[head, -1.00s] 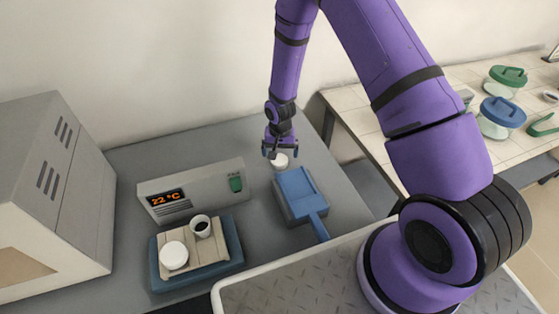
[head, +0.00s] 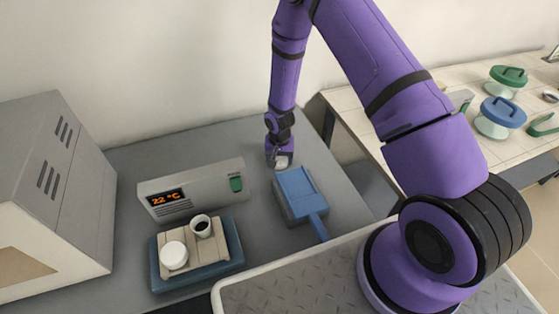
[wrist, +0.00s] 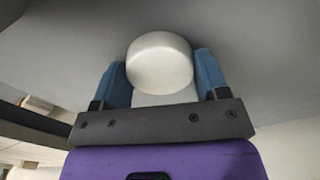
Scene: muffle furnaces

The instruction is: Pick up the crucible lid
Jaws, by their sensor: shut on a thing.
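The white crucible lid (head: 282,162) is at the back of the grey bench, just behind a blue flat-topped block. In the wrist view the lid (wrist: 160,62) shows as a round pale disc between two blue fingers. My gripper (wrist: 162,76) is shut on it, one finger on each side. In the head view my gripper (head: 278,157) points down, low over the bench, and partly hides the lid. I cannot tell whether the lid still touches the bench. An open white crucible (head: 202,226) with dark contents stands beside a white-topped round one (head: 174,255) on a pale tile.
The blue block (head: 297,188) with a handle lies close in front of my gripper. A grey display unit (head: 192,190) reading 22 °C stands to the left, with a furnace (head: 55,180) beyond. Jars with green and blue lids (head: 503,111) stand on the right table.

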